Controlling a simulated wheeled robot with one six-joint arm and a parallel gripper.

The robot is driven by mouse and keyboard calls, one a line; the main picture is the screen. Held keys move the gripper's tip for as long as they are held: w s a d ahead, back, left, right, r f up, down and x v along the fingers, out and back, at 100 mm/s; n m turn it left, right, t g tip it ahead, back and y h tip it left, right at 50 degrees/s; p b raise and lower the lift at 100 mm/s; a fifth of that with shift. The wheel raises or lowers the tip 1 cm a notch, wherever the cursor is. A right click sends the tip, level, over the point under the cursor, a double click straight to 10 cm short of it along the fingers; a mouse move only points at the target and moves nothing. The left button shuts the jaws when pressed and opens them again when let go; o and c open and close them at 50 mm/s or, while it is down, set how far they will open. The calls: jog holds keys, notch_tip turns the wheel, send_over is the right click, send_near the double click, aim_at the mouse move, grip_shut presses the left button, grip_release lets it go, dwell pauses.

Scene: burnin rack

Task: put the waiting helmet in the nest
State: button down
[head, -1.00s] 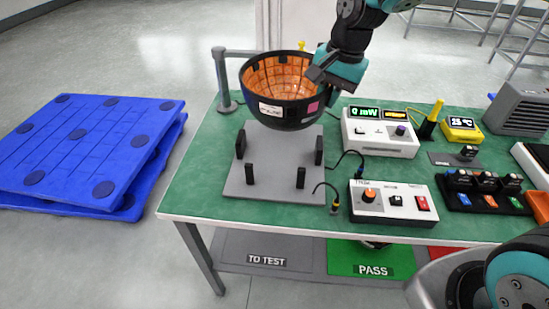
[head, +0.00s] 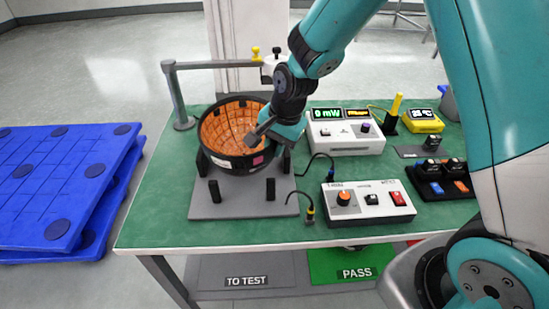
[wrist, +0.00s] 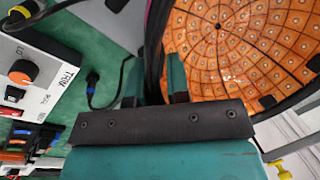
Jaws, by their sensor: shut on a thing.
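The helmet (head: 225,130) is a black bowl, open side up, with an orange tiled inside and a pink patch on its outer wall. It is over the nest (head: 240,205), a grey plate with black upright posts, and sits low among them. I cannot tell whether it touches the plate or posts. My gripper (head: 258,134) is shut on the helmet's right rim.
A grey stand (head: 178,95) with a horizontal bar rises behind the helmet. A power meter (head: 345,138) and a switch box (head: 368,203) stand to the right. A loose cable (head: 310,208) ends beside the plate. The green table (head: 160,205) is clear at left.

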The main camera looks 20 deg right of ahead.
jog(key=shift+s+d+x, duration=0.15)
jog(key=shift+x, duration=0.85)
jog(key=shift+s+d+x, duration=0.15)
jog(key=shift+x, duration=0.8)
jog(key=shift+f, duration=0.2)
jog(key=c, duration=1.1)
grip_release()
jog(key=v, duration=1.2)
jog(key=s+a+r+n, duration=0.2)
jog(key=s+r+n, duration=0.1)
jog(key=s+n, duration=0.2)
jog(key=s+a+r+n+g+y, duration=0.1)
jog(key=s+a+r+n, duration=0.1)
jog(key=s+n, duration=0.4)
jog(key=s+a+r+n+y, duration=0.1)
jog(key=s+r+n, duration=0.3)
jog(key=s, duration=0.8)
jog(key=shift+a+n+g, duration=0.4)
jog(key=shift+a+n, duration=0.4)
jog(key=shift+n, duration=0.1)
